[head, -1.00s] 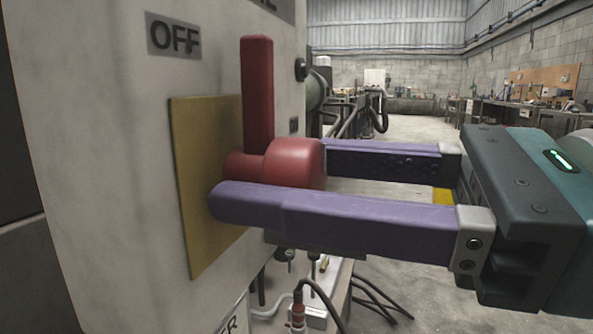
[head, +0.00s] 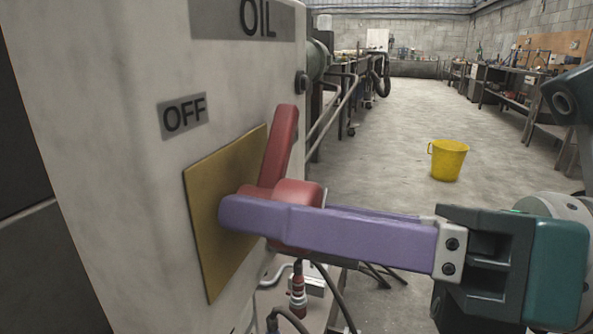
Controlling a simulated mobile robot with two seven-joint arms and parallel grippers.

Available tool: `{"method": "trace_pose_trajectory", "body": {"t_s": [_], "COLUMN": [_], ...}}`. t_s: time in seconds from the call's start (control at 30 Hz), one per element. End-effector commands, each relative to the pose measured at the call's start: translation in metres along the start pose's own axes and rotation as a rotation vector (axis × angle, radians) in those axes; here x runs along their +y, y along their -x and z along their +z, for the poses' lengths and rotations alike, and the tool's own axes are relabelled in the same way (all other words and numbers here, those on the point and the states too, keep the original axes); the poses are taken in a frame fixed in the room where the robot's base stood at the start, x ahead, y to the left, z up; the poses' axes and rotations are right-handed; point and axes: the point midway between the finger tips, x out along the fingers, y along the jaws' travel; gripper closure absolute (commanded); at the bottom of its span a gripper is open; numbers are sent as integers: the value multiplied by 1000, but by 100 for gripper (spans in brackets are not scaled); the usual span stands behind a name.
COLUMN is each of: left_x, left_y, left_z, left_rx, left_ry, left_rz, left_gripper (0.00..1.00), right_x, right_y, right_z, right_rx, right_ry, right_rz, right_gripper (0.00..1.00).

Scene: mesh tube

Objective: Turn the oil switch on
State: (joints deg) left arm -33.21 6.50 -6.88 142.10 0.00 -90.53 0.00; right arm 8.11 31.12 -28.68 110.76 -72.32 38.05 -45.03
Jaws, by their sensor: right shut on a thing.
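The oil switch is a red rotary handle (head: 280,148) on a brass-coloured plate (head: 215,258), on the side of a pale cabinet. Its lever points up and leans to the right. The label OFF (head: 184,116) is at the plate's upper left, and the label OIL (head: 245,20) is above. My right gripper (head: 262,214) comes in from the right. Its purple fingers are shut on the red hub of the switch; the near finger covers part of the hub and the far finger is mostly hidden. My left gripper is not in view.
The pale cabinet (head: 110,70) fills the left side. Cables and a red connector (head: 298,290) hang below the switch. A yellow bucket (head: 447,160) stands on the open concrete floor. Workbenches (head: 515,85) line the right wall.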

Motion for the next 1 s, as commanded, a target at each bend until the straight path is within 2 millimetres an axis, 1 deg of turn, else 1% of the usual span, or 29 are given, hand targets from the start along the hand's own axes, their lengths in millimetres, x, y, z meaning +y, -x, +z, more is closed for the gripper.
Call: {"method": "trace_pose_trajectory", "body": {"t_s": [0.03, 0.5, 0.8, 1.0], "left_x": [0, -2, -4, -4], "left_y": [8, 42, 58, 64], "left_z": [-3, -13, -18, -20], "left_rx": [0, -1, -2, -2], "left_ry": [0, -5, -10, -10], "left_rz": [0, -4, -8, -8], "left_gripper": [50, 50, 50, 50], "right_x": [2, 2, 1, 1], "right_y": [0, 0, 0, 0], "right_z": [4, 3, 2, 2], "right_rx": [1, 1, 0, 0], "right_ry": [-47, -490, -720, -819], "right_rz": [-2, -2, -1, -1], "right_gripper": [100, 100, 100, 100]}}
